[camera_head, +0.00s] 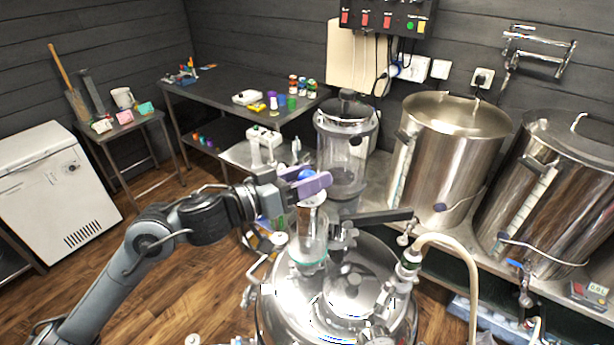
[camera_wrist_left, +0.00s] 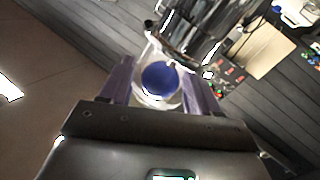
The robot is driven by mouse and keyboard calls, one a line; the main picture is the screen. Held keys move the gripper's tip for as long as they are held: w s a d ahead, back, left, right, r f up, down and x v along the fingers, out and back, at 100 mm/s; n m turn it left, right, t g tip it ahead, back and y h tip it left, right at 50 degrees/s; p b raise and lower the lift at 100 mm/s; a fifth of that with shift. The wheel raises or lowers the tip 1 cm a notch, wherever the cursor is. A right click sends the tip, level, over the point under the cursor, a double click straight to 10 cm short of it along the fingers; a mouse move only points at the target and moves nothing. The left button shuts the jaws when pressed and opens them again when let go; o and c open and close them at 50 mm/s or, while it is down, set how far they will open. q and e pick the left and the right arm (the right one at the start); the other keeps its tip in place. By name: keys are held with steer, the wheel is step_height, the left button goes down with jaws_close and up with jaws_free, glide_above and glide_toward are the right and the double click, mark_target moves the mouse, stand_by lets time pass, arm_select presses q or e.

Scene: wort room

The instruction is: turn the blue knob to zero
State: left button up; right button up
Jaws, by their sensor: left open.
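The blue knob (camera_head: 306,174) shows partly between the purple fingers of my left gripper (camera_head: 309,182), above a clear glass cylinder on the steel vessel (camera_head: 335,290). In the left wrist view the knob (camera_wrist_left: 159,78) is a round blue disc on a pale, clear-rimmed base. My left gripper (camera_wrist_left: 160,88) is open there, one purple finger on each side of the knob. A small gap seems to show on both sides; whether either finger touches it I cannot tell. No scale or zero mark on the knob is readable. My right gripper is in neither view.
A beige hose (camera_head: 455,260) and valve fittings rise from the vessel's right side. A clear-walled container (camera_head: 345,150) stands close behind my left gripper. Two large steel pots (camera_head: 450,150) (camera_head: 560,190) stand on the right. Open wooden floor (camera_head: 170,265) lies left.

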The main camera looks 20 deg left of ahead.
arm_select(q)
steer(key=c, duration=1)
steer(key=shift+o, duration=0.2)
steer(key=shift+y, duration=0.3)
